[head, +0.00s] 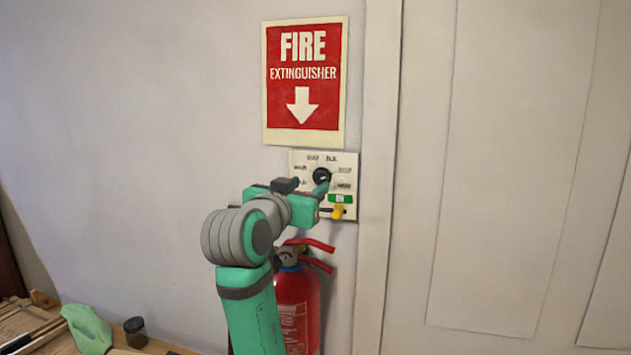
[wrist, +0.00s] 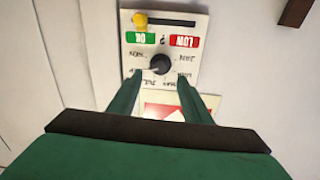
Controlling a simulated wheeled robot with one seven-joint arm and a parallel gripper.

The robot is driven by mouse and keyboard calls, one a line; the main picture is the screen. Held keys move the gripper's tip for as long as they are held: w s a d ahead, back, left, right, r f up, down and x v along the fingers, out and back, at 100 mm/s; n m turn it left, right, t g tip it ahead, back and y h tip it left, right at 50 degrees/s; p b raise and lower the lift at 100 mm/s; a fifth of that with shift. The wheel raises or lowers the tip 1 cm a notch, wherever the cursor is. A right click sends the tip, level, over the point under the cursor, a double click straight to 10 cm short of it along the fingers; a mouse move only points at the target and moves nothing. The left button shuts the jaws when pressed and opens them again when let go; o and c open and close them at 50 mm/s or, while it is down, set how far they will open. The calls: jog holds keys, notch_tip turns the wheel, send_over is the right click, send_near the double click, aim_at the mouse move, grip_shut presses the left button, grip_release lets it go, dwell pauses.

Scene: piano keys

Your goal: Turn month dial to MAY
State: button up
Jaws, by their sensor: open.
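A white panel (head: 350,162) is fixed to the wall below the fire extinguisher sign. It carries a round black month dial (head: 321,175) ringed by small month labels, mostly too small to read. In the wrist view the panel (wrist: 190,64) appears upside down, and the black dial (wrist: 160,63) is near its middle. A light mark on the dial seems to point left there; I cannot tell which month it marks. My gripper (head: 311,184) is open in front of the panel. In the wrist view its fingers (wrist: 159,79) lie on either side of the dial; contact is unclear.
A yellow slider (head: 338,211) sits low on the panel, by green OK (wrist: 141,37) and red LOW (wrist: 184,41) labels. A red extinguisher (head: 298,305) stands below. A door frame (head: 378,180) is close on the right. Clutter lies at the lower left.

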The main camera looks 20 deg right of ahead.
aim_at(319, 179)
jog(key=x, duration=0.7)
jog(key=shift+c, duration=0.4)
jog(key=c, duration=1)
